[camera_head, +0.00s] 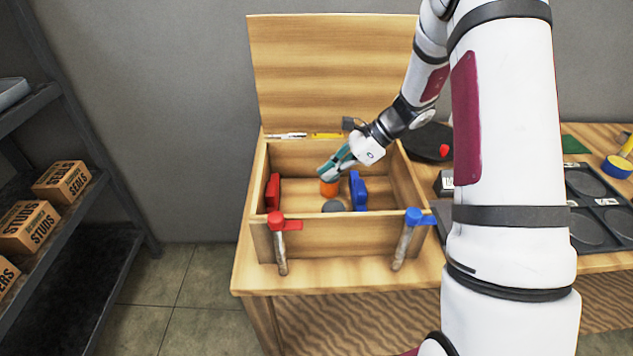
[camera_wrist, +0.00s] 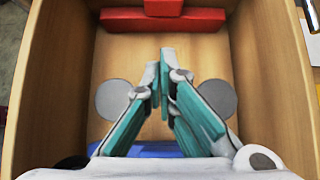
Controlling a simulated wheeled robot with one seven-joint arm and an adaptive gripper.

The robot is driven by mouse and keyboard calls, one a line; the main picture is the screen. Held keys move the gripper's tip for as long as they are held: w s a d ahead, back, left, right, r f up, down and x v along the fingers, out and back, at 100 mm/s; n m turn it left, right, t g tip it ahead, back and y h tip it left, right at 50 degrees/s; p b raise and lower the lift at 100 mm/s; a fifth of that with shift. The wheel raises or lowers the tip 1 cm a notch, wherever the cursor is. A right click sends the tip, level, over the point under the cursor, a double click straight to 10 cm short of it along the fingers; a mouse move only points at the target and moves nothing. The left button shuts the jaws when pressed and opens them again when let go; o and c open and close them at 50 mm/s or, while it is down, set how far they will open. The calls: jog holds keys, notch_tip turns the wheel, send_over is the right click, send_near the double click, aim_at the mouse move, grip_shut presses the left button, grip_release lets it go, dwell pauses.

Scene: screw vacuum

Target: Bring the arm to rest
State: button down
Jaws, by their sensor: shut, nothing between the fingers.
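My gripper (camera_head: 327,172) is shut and empty, with teal fingers pointing down into an open wooden box (camera_head: 328,243). In the wrist view, the gripper (camera_wrist: 160,72) is over the box floor, between two grey discs (camera_wrist: 115,100) (camera_wrist: 219,97). My arm reaches in from the right over the box's back right corner. In the head view, an orange piece (camera_head: 329,189) shows just below the fingertips; whether they touch it I cannot tell. It does not show in the wrist view.
A red block (camera_head: 272,192) is at the box's left wall; a blue block (camera_head: 358,191) is right of the fingers. Red (camera_head: 277,219) and blue (camera_head: 413,216) topped clamps stand at the front. The lid (camera_head: 335,70) stands open behind. A shelf (camera_head: 85,205) with cartons is at left.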

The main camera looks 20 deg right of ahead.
jog(key=s+a+r+n+g+h, duration=0.1)
jog(key=s+a+r+n+h, duration=0.35)
jog(key=s+r+n, duration=0.75)
jog(key=s+r+n+t+h, duration=0.1)
jog(key=s+r+n, duration=0.3)
jog(key=s, duration=0.5)
jog(key=s+r+n+t+h, duration=0.1)
jog(key=s+r+n+h, duration=0.2)
jog(key=s, duration=0.6)
jog(key=r+n, duration=0.1)
jog(key=n, duration=0.1)
jog(key=shift+s+n, duration=0.2)
jog(key=shift+n, duration=0.1)
